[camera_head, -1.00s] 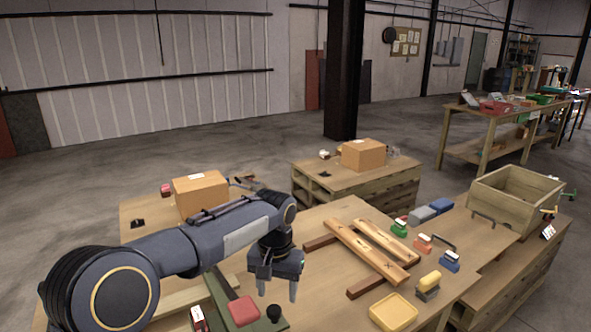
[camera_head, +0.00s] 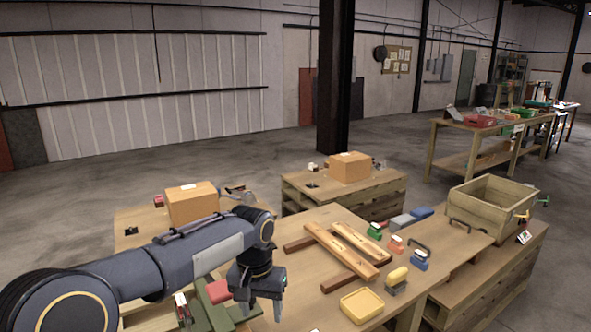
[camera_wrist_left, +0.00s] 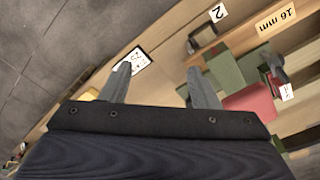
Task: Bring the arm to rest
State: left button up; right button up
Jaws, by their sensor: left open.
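My left arm comes in from the left in the head view. Its gripper (camera_head: 264,308) points down over the near part of the workbench (camera_head: 320,225). In the left wrist view the gripper (camera_wrist_left: 155,85) has its two fingers apart with nothing between them. A red block (camera_wrist_left: 248,103) on a green fixture (camera_wrist_left: 225,70) lies to the right of the fingers; the red block (camera_head: 217,291) also shows beside the gripper in the head view. My right gripper is in neither view.
Two wooden boards (camera_head: 340,250) lie across the bench's middle. A yellow tray (camera_head: 362,304), a yellow-topped block (camera_head: 397,276) and small coloured blocks stand right of them. A wooden crate (camera_head: 470,215) is farther right. Cardboard boxes (camera_head: 192,204) stand behind. Open floor lies beyond.

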pick_arm(q)
jog(key=s+a+r+n+t+h, duration=0.1)
jog(key=s+a+r, duration=0.1)
jog(key=s+a, duration=0.5)
jog(key=s+a+r+n+t+h, duration=0.1)
jog(key=s+a+r, duration=0.3)
jog(key=s, duration=0.5)
jog(key=s+a+f+n+t, duration=0.1)
jog(key=s+f, duration=0.2)
jog(key=s, duration=0.3)
jog(key=s+a+f+n+t+h, duration=0.1)
jog(key=s+f+t, duration=0.1)
jog(key=s+f, duration=0.2)
jog(key=s, duration=0.2)
jog(key=shift+s, duration=0.3)
